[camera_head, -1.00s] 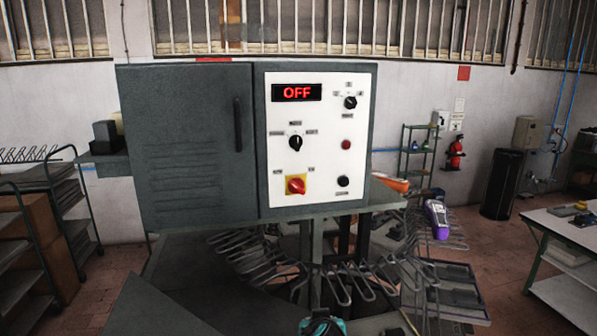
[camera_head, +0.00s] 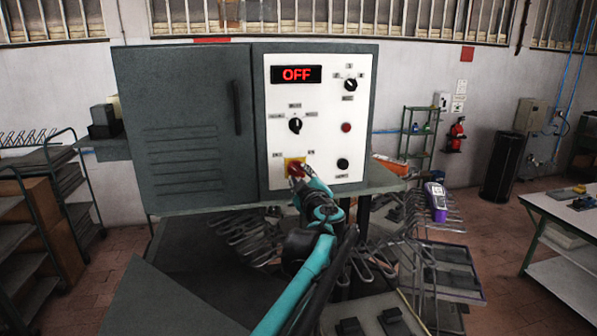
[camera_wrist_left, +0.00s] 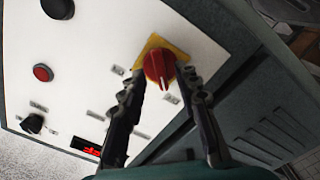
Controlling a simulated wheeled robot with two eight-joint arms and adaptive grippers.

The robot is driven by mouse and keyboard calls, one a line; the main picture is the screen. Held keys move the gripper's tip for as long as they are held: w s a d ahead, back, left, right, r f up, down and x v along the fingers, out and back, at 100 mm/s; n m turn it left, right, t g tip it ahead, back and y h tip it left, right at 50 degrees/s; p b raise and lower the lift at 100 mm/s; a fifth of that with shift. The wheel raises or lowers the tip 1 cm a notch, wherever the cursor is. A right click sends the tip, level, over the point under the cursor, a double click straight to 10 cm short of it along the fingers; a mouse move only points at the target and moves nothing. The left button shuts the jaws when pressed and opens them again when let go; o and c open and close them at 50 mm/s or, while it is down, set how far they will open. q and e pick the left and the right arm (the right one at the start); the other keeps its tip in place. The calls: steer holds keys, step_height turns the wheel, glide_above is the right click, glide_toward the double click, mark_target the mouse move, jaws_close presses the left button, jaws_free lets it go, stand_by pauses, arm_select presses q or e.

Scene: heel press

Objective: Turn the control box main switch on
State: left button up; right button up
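The control box (camera_head: 185,130) has a white panel (camera_head: 320,140) with a display (camera_head: 297,74) reading OFF in red. The main switch, a red knob (camera_head: 296,168) on a yellow plate, is at the panel's lower left. My left gripper (camera_head: 303,180) is in front of the knob and partly hides it. In the left wrist view the red knob (camera_wrist_left: 158,67) lies between the tips of my open left gripper (camera_wrist_left: 162,80), one finger on each side. I cannot tell whether the fingers touch it. My right gripper is not in view.
The panel also has black selector knobs (camera_head: 295,125), a red button (camera_head: 346,127) and a black button (camera_head: 343,164). Below the box is a rack of bent metal hooks (camera_head: 245,235). A purple handheld device (camera_head: 436,202) is to the right.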

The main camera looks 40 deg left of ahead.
mark_target(297, 170)
arm_select(q)
steer(key=shift+x, duration=1.25)
jaws_close()
